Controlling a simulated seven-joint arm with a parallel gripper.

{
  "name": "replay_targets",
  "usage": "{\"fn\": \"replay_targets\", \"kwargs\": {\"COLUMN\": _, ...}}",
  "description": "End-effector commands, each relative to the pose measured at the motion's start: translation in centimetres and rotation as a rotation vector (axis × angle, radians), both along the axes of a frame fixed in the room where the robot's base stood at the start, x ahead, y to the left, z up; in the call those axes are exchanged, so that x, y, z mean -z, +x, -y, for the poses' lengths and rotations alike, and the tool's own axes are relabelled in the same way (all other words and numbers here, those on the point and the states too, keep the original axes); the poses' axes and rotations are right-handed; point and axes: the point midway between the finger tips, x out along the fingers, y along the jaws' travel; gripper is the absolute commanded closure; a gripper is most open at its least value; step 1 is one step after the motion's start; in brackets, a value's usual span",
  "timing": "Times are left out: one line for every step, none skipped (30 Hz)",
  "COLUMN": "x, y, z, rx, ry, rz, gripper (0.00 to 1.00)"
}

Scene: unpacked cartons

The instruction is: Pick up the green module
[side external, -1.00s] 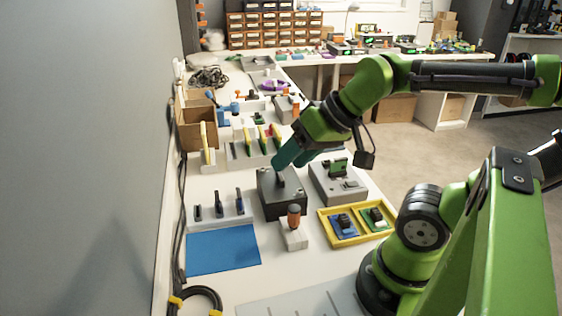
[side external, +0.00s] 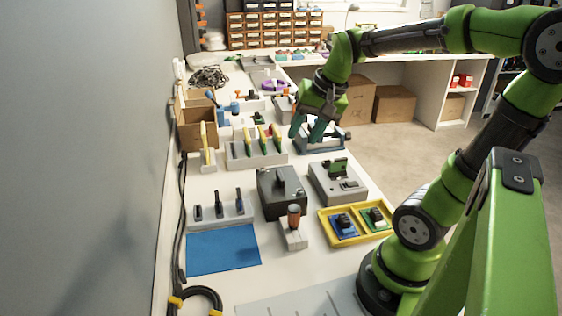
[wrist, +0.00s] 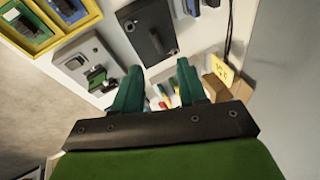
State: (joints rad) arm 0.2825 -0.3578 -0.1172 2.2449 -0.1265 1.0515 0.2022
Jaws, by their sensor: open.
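The green module (side external: 376,217) lies in the right compartment of a yellow tray (side external: 345,243), with a black part on top. A blue module (side external: 343,223) sits in the left compartment. The tray also shows at the upper left of the wrist view (wrist: 52,38), partly cut off by the frame edge. My gripper (side external: 306,128) is open and empty, raised over the bench well beyond the tray, near the rack of coloured-handled tools. In the wrist view its teal fingers (wrist: 158,76) are apart with nothing held between them.
A grey fixture with a green upright part (side external: 338,168) stands just behind the tray. A dark box with a handle (side external: 282,205) and an orange-topped post (side external: 294,232) stand to its left. A blue mat (side external: 222,250) lies at front left. Tool racks stand behind.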

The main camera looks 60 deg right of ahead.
Motion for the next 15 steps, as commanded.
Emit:
{"fn": "replay_targets", "kwargs": {"x": 0.4, "y": 0.3, "z": 3.5, "rx": 0.176, "ry": 0.045, "rz": -0.068, "gripper": 0.58}}
{"fn": "replay_targets", "kwargs": {"x": 0.6, "y": 0.2, "z": 5.3, "rx": 0.284, "ry": 0.071, "rz": -0.105, "gripper": 0.58}}
{"fn": "replay_targets", "kwargs": {"x": 0.8, "y": -0.1, "z": 7.8, "rx": 0.431, "ry": 0.104, "rz": -0.154, "gripper": 0.58}}
{"fn": "replay_targets", "kwargs": {"x": 0.9, "y": -0.4, "z": 9.5, "rx": 0.545, "ry": 0.126, "rz": -0.189, "gripper": 0.58}}
{"fn": "replay_targets", "kwargs": {"x": 1.0, "y": -0.7, "z": 11.2, "rx": 0.660, "ry": 0.146, "rz": -0.221, "gripper": 0.58}}
{"fn": "replay_targets", "kwargs": {"x": 1.1, "y": -1.3, "z": 13.2, "rx": 0.815, "ry": 0.171, "rz": -0.261, "gripper": 0.58}}
{"fn": "replay_targets", "kwargs": {"x": 1.1, "y": -1.7, "z": 14.5, "rx": 0.921, "ry": 0.186, "rz": -0.284, "gripper": 0.58}}
{"fn": "replay_targets", "kwargs": {"x": 1.0, "y": -2.1, "z": 15.4, "rx": 1.013, "ry": 0.196, "rz": -0.303, "gripper": 0.58}}
{"fn": "replay_targets", "kwargs": {"x": 0.7, "y": -2.4, "z": 16.1, "rx": 1.116, "ry": 0.209, "rz": -0.319, "gripper": 0.58}}
{"fn": "replay_targets", "kwargs": {"x": 0.4, "y": -2.4, "z": 16.4, "rx": 1.178, "ry": 0.218, "rz": -0.325, "gripper": 0.58}}
{"fn": "replay_targets", "kwargs": {"x": 0.1, "y": -2.5, "z": 16.5, "rx": 1.228, "ry": 0.223, "rz": -0.327, "gripper": 0.58}}
{"fn": "replay_targets", "kwargs": {"x": -0.3, "y": -2.6, "z": 16.5, "rx": 1.282, "ry": 0.235, "rz": -0.326, "gripper": 0.58}}
{"fn": "replay_targets", "kwargs": {"x": -0.5, "y": -2.7, "z": 16.4, "rx": 1.313, "ry": 0.242, "rz": -0.329, "gripper": 0.58}}
{"fn": "replay_targets", "kwargs": {"x": -0.5, "y": -2.8, "z": 16.3, "rx": 1.339, "ry": 0.248, "rz": -0.334, "gripper": 0.58}}
{"fn": "replay_targets", "kwargs": {"x": -0.4, "y": -2.8, "z": 16.2, "rx": 1.362, "ry": 0.255, "rz": -0.339, "gripper": 0.58}}
